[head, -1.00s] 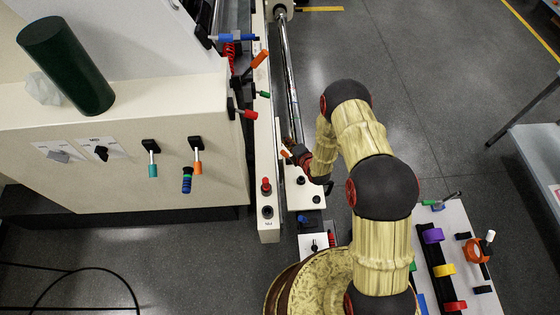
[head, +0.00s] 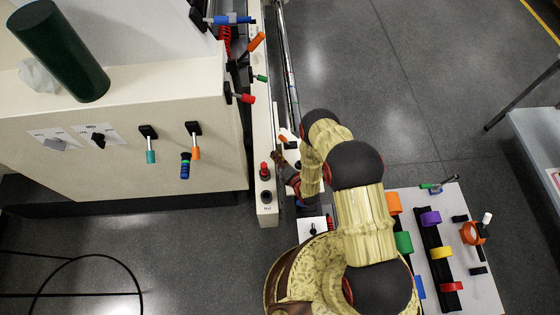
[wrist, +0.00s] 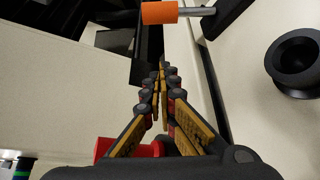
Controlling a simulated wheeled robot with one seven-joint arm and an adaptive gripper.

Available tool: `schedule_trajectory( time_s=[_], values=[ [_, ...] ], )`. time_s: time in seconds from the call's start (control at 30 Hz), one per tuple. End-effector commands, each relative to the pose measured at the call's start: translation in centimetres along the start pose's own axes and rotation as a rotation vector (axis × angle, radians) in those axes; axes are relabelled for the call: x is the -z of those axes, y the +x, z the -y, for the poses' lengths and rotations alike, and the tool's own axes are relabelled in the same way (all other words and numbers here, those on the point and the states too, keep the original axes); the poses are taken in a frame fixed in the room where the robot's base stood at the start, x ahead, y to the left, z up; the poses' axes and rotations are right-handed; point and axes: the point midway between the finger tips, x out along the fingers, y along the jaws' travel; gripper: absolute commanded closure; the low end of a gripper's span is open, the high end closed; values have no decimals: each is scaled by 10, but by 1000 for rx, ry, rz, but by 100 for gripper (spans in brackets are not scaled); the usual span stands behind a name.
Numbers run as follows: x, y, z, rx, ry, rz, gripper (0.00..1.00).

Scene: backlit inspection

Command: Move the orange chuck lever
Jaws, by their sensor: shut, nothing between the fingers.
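The orange chuck lever (wrist: 160,12) shows at the top of the wrist view as an orange cylinder on a grey rod, joined to a black mount at the right. In the head view a small orange lever (head: 283,138), which looks like the same one, stands by the lathe rail beside my arm. My gripper (wrist: 163,70) is shut and empty. Its fingertips point up the wrist picture and end below the orange handle, apart from it in the picture; the depth between them is hard to tell. In the head view my arm partly hides the gripper.
A red button (head: 264,169) stands on the cream beam close to my gripper. A black round knob (wrist: 295,62) is at right in the wrist view. Other levers, including an orange one (head: 196,154), hang on the cabinet. A board with coloured parts (head: 487,285) lies at right.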

Motion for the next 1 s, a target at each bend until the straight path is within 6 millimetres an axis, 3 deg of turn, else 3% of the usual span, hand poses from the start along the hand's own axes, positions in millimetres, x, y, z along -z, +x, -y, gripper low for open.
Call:
schedule_trajectory(
  time_s=[0.2,0.3,0.5,1.0],
  values=[
    [2,43,2,-1,0,-1,100],
    [-18,35,2,3,3,4,100],
    [-34,28,1,2,3,1,100],
    [-38,27,0,-1,5,0,100]
  ],
)
